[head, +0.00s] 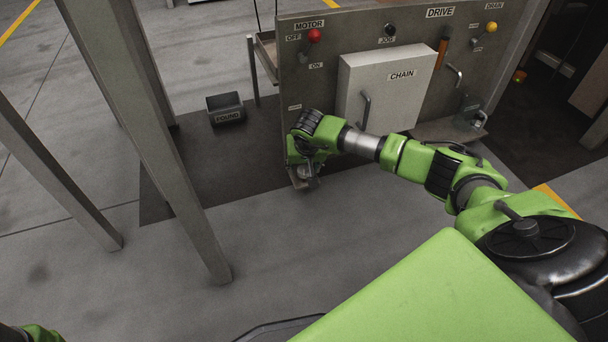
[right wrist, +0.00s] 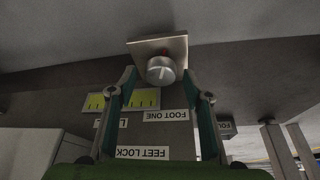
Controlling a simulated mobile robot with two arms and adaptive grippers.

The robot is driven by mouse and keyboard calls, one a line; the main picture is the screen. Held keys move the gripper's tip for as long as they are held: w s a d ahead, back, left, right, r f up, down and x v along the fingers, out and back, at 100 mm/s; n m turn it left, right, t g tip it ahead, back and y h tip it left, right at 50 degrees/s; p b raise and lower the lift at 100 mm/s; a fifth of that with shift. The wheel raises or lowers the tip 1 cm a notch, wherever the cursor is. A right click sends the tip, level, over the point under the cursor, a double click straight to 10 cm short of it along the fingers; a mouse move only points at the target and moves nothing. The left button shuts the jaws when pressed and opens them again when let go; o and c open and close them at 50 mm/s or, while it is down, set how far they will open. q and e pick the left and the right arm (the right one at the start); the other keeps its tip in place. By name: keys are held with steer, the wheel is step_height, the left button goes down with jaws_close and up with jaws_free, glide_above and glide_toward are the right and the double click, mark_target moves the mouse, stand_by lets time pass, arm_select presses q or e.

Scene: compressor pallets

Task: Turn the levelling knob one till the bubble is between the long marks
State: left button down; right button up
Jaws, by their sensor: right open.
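An inverted label reads FOOT ONE (right wrist: 166,116). In the head view my right gripper (head: 305,178) is at the panel's lower left corner, hiding the knob.
The grey panel (head: 310,87) carries a white CHAIN door (head: 388,75) with a handle, a red-knobbed MOTOR lever (head: 314,36) and a yellow-knobbed DRAIN lever (head: 491,27). A dark FOUND bin (head: 226,112) stands on the floor. Grey posts (head: 150,130) stand at left.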

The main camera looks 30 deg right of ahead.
steer(key=shift+w+f, duration=0.2)
steer(key=shift+f, duration=0.25)
steer(key=c, duration=1.1)
steer(key=shift+r+m+h+p, duration=0.35)
steer(key=shift+m+p, duration=0.55)
steer(key=shift+p, duration=0.2)
steer(key=shift+f+m+g+h+p, duration=0.1)
steer(key=shift+m+g+h+p, duration=0.25)
steer(key=shift+m+p, duration=0.45)
steer(key=shift+f+m+g, duration=0.25)
steer(key=shift+m, duration=0.55)
steer(key=o, duration=1.1)
